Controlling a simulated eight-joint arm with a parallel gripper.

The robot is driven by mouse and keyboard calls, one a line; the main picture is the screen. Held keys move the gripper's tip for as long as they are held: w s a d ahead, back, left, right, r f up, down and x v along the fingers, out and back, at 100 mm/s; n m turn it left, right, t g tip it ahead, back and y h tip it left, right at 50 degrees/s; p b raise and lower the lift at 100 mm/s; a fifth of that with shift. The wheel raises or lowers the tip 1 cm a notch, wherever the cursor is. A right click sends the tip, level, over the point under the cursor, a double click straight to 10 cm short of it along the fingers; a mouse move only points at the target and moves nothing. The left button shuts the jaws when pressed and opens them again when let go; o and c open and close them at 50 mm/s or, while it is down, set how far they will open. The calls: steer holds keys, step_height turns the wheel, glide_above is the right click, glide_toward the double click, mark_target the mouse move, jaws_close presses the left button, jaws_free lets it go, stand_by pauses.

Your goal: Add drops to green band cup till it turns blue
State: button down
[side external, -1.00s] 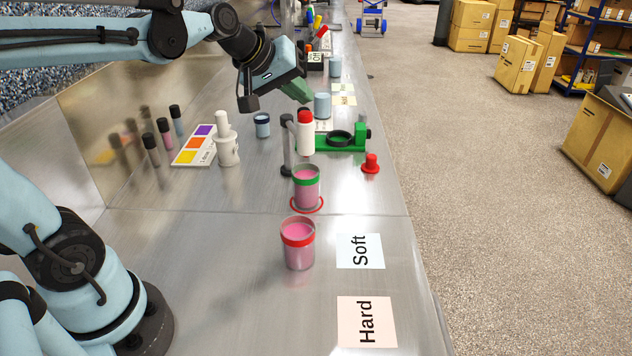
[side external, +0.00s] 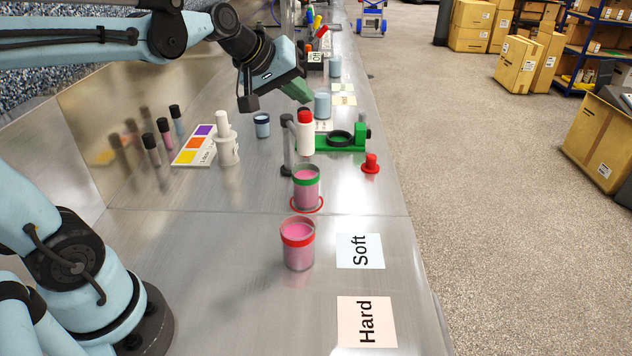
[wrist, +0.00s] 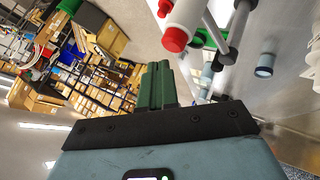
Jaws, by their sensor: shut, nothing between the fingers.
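The green band cup (side external: 306,190) holds pink liquid and stands upright at a red ring (side external: 321,205) on the bench. A second cup with a red band (side external: 298,245) also holds pink liquid and stands nearer the camera. A white bottle with a red top (side external: 305,135) is upright at a grey stand (side external: 287,150), above and behind the green band cup. The bottle also shows in the wrist view (wrist: 186,17). My gripper (side external: 300,92) has green fingers and is shut and empty, behind the bottle. Its fingers show together in the wrist view (wrist: 157,85).
A green holder with a black ring (side external: 342,142) and a loose red cap (side external: 371,163) are right of the bottle. A white dropper bottle (side external: 228,145), a colour chart (side external: 195,145) and small vials stand left. "Soft" (side external: 360,251) and "Hard" (side external: 366,321) cards lie in front.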

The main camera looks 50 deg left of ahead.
mark_target(300, 114)
steer(key=shift+f, duration=0.15)
stand_by(0.4)
steer(key=shift+f, duration=0.3)
steer(key=shift+f, duration=0.5)
stand_by(0.7)
stand_by(0.4)
steer(key=shift+r, duration=0.95)
steer(key=shift+r, duration=0.1)
steer(key=shift+r, duration=2.4)
